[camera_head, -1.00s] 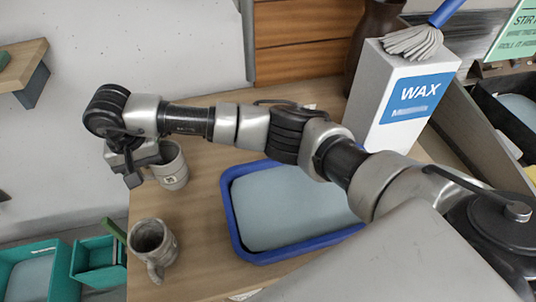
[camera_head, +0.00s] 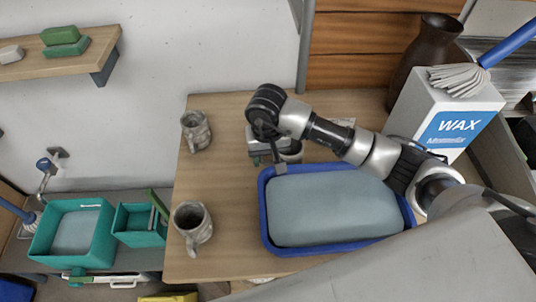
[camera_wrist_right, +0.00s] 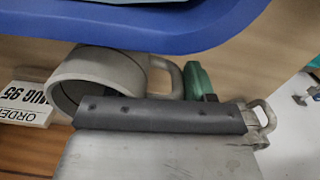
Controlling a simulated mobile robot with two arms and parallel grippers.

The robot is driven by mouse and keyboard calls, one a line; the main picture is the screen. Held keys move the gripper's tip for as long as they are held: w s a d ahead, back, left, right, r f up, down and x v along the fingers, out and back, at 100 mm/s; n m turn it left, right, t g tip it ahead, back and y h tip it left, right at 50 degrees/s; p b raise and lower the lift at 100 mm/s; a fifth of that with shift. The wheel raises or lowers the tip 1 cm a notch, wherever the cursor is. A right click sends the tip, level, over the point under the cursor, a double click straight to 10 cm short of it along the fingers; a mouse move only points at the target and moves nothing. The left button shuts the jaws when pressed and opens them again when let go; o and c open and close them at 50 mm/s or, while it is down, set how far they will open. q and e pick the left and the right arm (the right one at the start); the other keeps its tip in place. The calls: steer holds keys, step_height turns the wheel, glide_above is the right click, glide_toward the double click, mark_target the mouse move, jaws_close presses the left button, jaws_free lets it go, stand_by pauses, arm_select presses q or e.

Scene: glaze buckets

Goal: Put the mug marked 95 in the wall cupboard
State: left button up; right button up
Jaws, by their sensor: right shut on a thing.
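My right gripper (camera_head: 268,155) is shut on a grey mug (camera_head: 291,151), beside the far left corner of the blue tub. In the right wrist view this mug (camera_wrist_right: 95,75) shows its round rim and its handle behind a dark finger of the gripper (camera_wrist_right: 160,115). I cannot read a number on it. A second grey mug (camera_head: 195,133) stands at the table's far left edge, and a third (camera_head: 192,228) stands nearer, left of the tub. A card reading "ORDER MUG 95" (camera_wrist_right: 30,103) lies beside the held mug. The wall cupboard is not clearly in view. My left gripper is out of view.
The blue tub (camera_head: 265,225) fills the table's middle. A white WAX box (camera_head: 425,105) and a dark vase (camera_head: 425,50) stand at the back right. A wall shelf (camera_head: 60,58) is at upper left. Teal bins (camera_head: 42,240) sit low on the left. The table between the two standing mugs is clear.

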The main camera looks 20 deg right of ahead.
steer(key=shift+f, duration=0.85)
steer(key=shift+f, duration=0.15)
steer(key=o, duration=1.3)
